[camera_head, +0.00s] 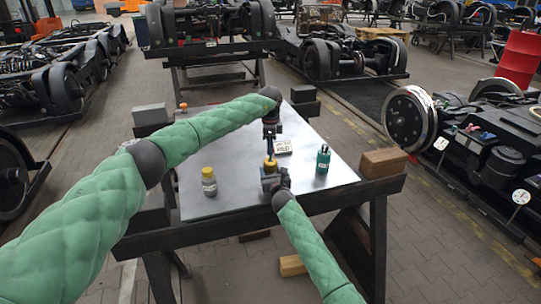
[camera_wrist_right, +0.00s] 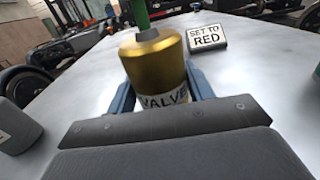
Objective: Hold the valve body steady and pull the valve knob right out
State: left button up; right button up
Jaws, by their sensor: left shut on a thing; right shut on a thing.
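The valve body (camera_wrist_right: 153,62) is a brass-gold cylinder with a white band reading "VALVE", upright above the metal tabletop. In the head view the valve body (camera_head: 270,164) is small and partly covered by my grippers. My right gripper (camera_head: 271,176) is shut on it from the near side; its blue fingers flank the body in the right wrist view (camera_wrist_right: 160,95). A narrow green piece (camera_wrist_right: 140,14), apparently the valve knob, rises from the top. My left gripper (camera_head: 269,147) points down from above and is shut at the knob. Its grip on the knob is mostly hidden.
On the metal-topped table (camera_head: 235,195) stand a yellow-capped bottle (camera_head: 209,181) to the left and a green bottle (camera_head: 322,159) to the right. A "SET TO RED" sign (camera_wrist_right: 221,37) stands behind the valve. Wooden blocks (camera_head: 384,162) sit at the table's edges.

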pick_arm(q)
jog(key=shift+r, duration=0.7)
jog(key=o, duration=1)
notch_tip(320, 180, up, 12)
pick_arm(e)
jog(key=o, duration=1.1)
jog(key=shift+s, duration=0.1)
